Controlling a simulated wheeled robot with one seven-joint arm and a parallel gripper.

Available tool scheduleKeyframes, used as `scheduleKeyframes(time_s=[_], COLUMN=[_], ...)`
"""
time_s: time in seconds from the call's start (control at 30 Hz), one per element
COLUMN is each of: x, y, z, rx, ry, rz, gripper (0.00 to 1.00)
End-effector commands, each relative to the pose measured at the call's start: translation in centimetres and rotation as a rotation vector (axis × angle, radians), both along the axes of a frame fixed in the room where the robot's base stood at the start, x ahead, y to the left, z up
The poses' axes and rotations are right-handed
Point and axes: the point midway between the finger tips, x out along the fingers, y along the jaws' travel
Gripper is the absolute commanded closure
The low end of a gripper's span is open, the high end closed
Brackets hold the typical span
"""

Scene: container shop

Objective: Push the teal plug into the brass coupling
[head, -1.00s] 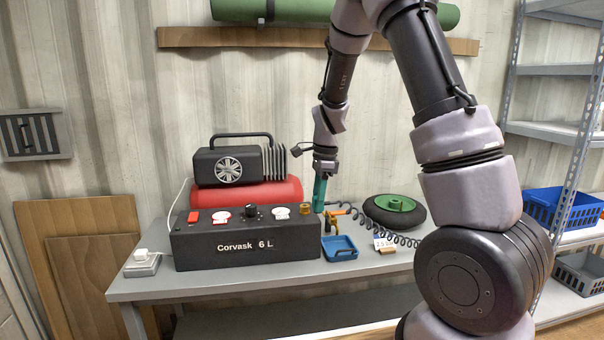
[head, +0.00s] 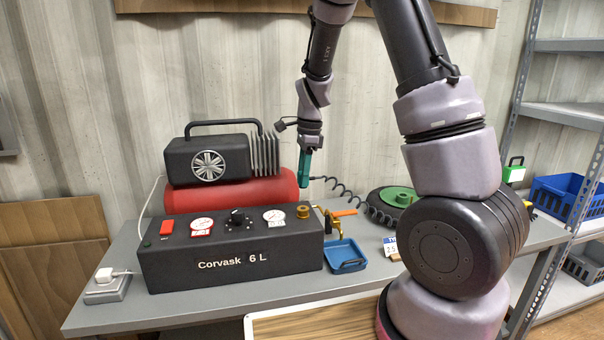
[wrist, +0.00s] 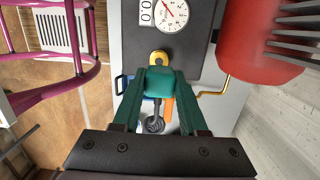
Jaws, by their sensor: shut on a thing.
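The teal plug (wrist: 160,82) is between the fingertips of my gripper (wrist: 160,95) in the wrist view, and my gripper is shut on it. In the head view my gripper (head: 305,176) points down above the right end of the black Corvask box; the plug is hard to tell from the green fingers there. The brass coupling (head: 303,211) stands upright on the box's top right corner, below the fingertips with a gap between. In the wrist view the coupling (wrist: 158,57) shows just beyond the plug, partly hidden. A black coiled hose (head: 352,193) runs right from near the fingertips.
The black box (head: 230,258) carries gauges and a red switch. Behind it is a red tank (head: 232,193) with a black motor (head: 208,160). A blue tray (head: 344,256), a brass valve with orange handle (head: 335,220) and a green-hubbed wheel (head: 397,196) lie to the right.

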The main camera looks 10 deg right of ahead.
Motion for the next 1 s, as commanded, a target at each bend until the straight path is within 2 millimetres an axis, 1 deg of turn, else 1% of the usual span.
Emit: scheduleKeyframes(time_s=[0.17,0.27,0.7,1.0], x=[0.0,0.0,0.0,0.0], y=[0.0,0.0,0.0,0.0], z=[-0.2,-0.6,-4.6,-5.8], rx=[0.0,0.0,-0.001,0.0], ry=[0.0,0.002,0.002,0.001], rz=[0.0,-0.001,-0.001,0.001], gripper=[1.0,1.0,1.0,1.0])
